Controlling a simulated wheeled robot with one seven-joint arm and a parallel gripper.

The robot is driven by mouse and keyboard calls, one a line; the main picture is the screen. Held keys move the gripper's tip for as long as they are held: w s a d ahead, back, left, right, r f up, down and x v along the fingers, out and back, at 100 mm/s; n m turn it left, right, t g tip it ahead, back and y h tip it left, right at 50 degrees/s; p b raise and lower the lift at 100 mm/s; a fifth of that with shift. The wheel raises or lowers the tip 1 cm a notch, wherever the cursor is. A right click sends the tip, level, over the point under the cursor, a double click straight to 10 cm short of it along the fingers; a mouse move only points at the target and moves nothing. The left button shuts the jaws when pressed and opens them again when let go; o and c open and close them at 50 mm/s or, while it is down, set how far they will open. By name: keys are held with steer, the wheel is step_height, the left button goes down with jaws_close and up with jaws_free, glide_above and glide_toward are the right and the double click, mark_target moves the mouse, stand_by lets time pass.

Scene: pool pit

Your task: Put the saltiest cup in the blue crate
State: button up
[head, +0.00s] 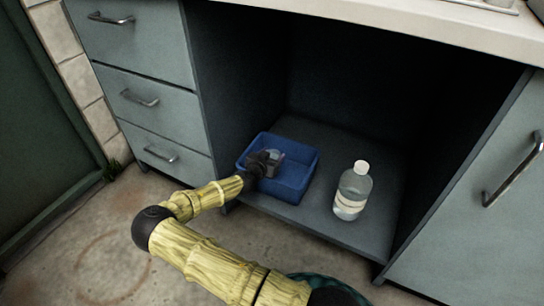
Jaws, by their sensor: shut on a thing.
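The blue crate (294,178) stands on the floor of the open cabinet, towards its left side. My gripper (270,161) is over the left part of the crate, reaching in from the front left. It is shut on a small pale thing (274,154), which looks like a cup and is mostly hidden by the dark fingers. I cannot tell whether this thing touches the crate's bottom. The right part of the crate looks empty. No other cup is visible.
A clear bottle with a white cap (352,190) stands upright on the cabinet floor (338,228), right of the crate. Drawers (148,98) flank the opening on the left and a door (490,190) on the right. The countertop (420,28) overhangs above.

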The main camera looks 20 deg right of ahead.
steer(key=shift+s+f, duration=0.1)
steer(key=shift+f, duration=0.4)
steer(key=o, duration=1.1)
steer(key=shift+f, duration=0.1)
steer(key=shift+r+p, duration=0.4)
steer(key=shift+r, duration=0.15)
steer(key=p+v, duration=0.2)
steer(key=v, duration=0.4)
steer(key=p+v, duration=0.3)
steer(key=v, duration=0.3)
steer(key=shift+r, duration=0.25)
